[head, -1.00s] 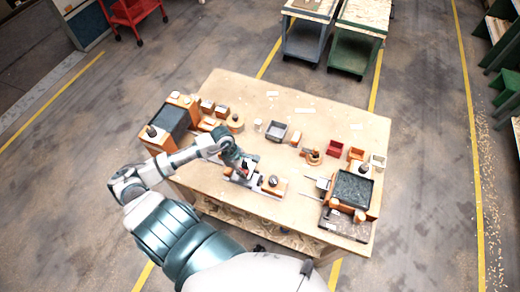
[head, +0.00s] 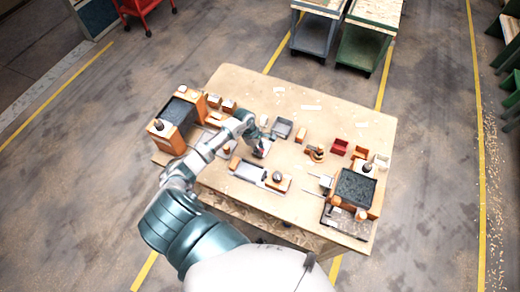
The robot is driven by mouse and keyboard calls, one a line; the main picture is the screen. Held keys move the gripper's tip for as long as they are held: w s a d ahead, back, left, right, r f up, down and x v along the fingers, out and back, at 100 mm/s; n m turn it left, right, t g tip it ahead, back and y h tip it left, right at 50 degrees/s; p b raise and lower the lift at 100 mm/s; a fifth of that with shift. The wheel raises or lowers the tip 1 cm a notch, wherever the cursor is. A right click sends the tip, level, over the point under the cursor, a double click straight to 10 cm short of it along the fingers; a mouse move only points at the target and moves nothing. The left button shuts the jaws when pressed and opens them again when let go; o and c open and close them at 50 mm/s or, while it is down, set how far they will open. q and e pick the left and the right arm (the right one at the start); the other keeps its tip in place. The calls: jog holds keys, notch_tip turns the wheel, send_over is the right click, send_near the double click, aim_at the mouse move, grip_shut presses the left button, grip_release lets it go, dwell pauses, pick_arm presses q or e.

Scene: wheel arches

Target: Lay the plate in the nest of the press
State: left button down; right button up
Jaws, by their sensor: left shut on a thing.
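My left gripper (head: 261,151) is shut above the middle of the table, at the end of the arm from the left. It holds a small thing, likely the plate, mostly hidden by the fingers and too small to make out. Near the front edge of the table is a low grey fixture (head: 247,170) with an orange block and a dark round knob (head: 277,176). It may be the press with its nest, but I cannot tell for sure. The gripper is just behind it and apart from it. My right gripper is not in view.
The wooden table (head: 300,215) carries an orange and dark machine (head: 178,113) at left and another dark-topped one (head: 356,190) at right. Behind the gripper are a grey bin (head: 281,129) and an orange block (head: 301,135). A red bin (head: 339,147) stands farther right. The back edge is mostly clear.

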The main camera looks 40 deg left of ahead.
pick_arm(q)
jog(key=shift+f, duration=0.1)
jog(key=c, duration=1.1)
grip_release()
jog(key=shift+a, duration=0.15)
jog(key=shift+o, duration=0.2)
jog(key=shift+a+f, duration=0.1)
jog(key=shift+a, duration=0.05)
